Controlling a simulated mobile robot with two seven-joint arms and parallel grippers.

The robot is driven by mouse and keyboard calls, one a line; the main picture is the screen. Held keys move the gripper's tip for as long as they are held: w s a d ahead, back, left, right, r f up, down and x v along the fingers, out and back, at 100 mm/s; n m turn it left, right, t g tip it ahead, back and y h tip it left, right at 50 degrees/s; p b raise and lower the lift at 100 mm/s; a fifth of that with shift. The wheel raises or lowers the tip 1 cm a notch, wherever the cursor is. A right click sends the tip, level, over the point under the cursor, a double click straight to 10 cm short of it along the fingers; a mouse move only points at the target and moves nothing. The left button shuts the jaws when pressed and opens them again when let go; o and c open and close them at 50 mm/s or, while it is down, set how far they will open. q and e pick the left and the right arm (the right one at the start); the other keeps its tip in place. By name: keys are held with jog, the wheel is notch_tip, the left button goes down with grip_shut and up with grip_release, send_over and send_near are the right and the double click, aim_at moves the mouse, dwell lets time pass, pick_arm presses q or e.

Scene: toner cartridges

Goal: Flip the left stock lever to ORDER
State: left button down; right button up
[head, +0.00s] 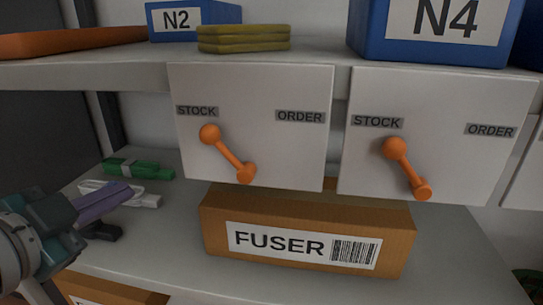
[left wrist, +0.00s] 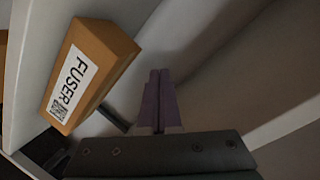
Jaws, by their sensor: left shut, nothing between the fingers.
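The left stock lever (head: 228,153) is an orange lever on a white panel (head: 290,160) under the upper shelf. Its ball end sits up and left, beside the STOCK label (head: 197,111); the ORDER label (head: 300,117) is at the upper right. My left gripper (head: 128,191) is at the lower left of the head view, apart from the lever and to its left. Its purple fingers are shut and empty, and they also show closed together in the left wrist view (left wrist: 159,74). The lever does not show in the left wrist view. My right gripper is not in view.
A second panel (head: 460,165) with a similar orange lever (head: 408,168) hangs to the right. A FUSER box (head: 305,237) stands below the panels and also shows in the left wrist view (left wrist: 92,62). Green (head: 138,168) and white (head: 145,198) items lie near my left gripper.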

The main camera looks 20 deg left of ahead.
pick_arm(q)
jog(key=s+d+r+m+h, duration=0.1)
jog(key=s+r+m+h, duration=0.2)
jog(key=m+h, duration=0.5)
jog(key=s+d+r+m+h, duration=0.1)
jog(key=s+r+m+h, duration=0.2)
jog(key=s+m+h, duration=0.3)
jog(key=m+h, duration=0.2)
jog(key=m, duration=0.2)
jog(key=shift+s+r+m+h, duration=0.15)
jog(key=shift+s+m+h, duration=0.15)
jog(key=shift+m, duration=0.1)
send_near(227, 154)
jog(key=w+r, duration=0.1)
jog(key=w+d+r, duration=0.2)
jog(key=w, duration=0.1)
